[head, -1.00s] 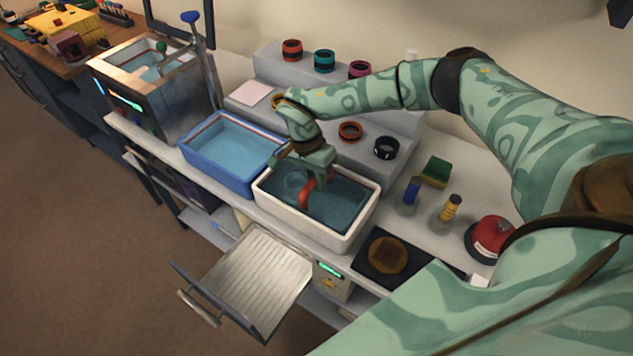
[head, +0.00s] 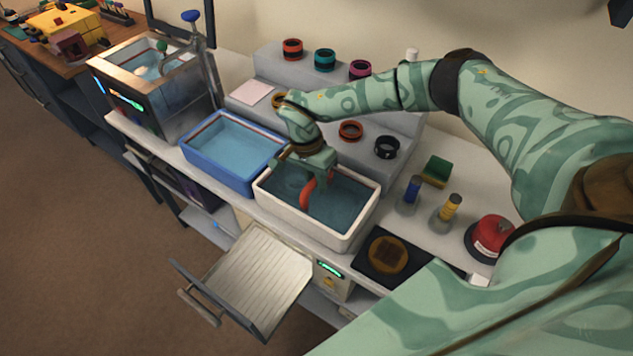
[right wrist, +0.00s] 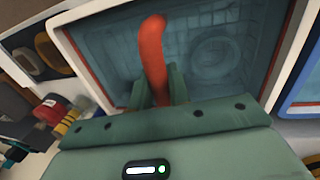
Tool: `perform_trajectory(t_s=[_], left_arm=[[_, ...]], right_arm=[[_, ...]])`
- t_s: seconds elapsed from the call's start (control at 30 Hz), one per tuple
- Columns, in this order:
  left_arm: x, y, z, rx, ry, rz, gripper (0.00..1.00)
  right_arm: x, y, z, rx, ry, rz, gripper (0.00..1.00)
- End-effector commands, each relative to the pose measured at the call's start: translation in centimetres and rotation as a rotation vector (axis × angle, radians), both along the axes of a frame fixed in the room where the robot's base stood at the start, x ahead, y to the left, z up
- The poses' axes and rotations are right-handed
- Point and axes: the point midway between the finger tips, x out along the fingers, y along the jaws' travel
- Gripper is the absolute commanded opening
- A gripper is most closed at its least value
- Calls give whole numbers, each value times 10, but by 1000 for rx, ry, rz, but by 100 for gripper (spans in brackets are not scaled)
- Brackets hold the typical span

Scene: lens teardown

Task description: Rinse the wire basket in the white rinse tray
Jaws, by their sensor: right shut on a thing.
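The white rinse tray (head: 345,240) stands on the bench, filled with dark bluish water. My right gripper (head: 318,170) is over it, shut on the red handle (head: 308,192) of the wire basket. In the right wrist view the handle (right wrist: 151,48) rises between the fingers (right wrist: 157,88). The wire basket (right wrist: 190,35) shows faintly there as a grid under the water, with a round ring (right wrist: 212,58) that looks to be inside it. In the head view the basket itself is hidden by water and gripper. My left gripper is in neither view.
A blue-rimmed tray of water (head: 192,160) stands directly left of the white tray. A metal tank (head: 180,105) is farther left. Grey steps with coloured rings (head: 350,130) are behind. A ribbed drawer (head: 262,280) sticks out in front. Bottles (head: 445,212) stand to the right.

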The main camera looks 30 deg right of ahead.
Motion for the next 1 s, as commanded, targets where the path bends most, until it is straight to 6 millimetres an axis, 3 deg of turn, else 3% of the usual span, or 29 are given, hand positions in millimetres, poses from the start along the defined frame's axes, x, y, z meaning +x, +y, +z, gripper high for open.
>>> perform_trajectory(t_s=[1.0], left_arm=[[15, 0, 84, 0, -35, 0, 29]], right_arm=[[1, 0, 101, 0, -3, 0, 0]])
